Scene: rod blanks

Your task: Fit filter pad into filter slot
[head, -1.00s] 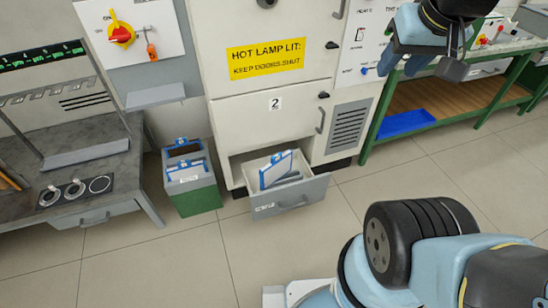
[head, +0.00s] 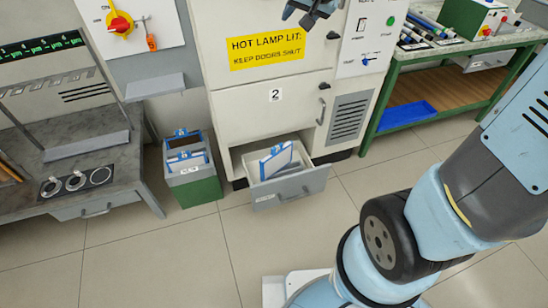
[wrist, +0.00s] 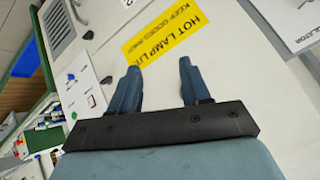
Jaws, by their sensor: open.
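A blue-framed white filter pad (head: 276,162) leans tilted in the open grey drawer (head: 292,189) at the foot of the white cabinet. More blue-framed pads (head: 186,158) stand in a grey and green bin (head: 193,184) left of the drawer. I cannot tell which opening is the filter slot. My gripper (head: 298,17) shows at the top edge of the head view, in front of the upper cabinet and high above the drawer. In the wrist view its two fingers (wrist: 159,68) are apart with nothing between them, facing the cabinet front with the yellow label.
The white cabinet (head: 232,112) has a closed lower door above the drawer. A grey workbench (head: 95,160) stands at left, a green-framed bench (head: 405,65) with a blue tray (head: 407,115) at right. My arm fills the right. The floor before the drawer is clear.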

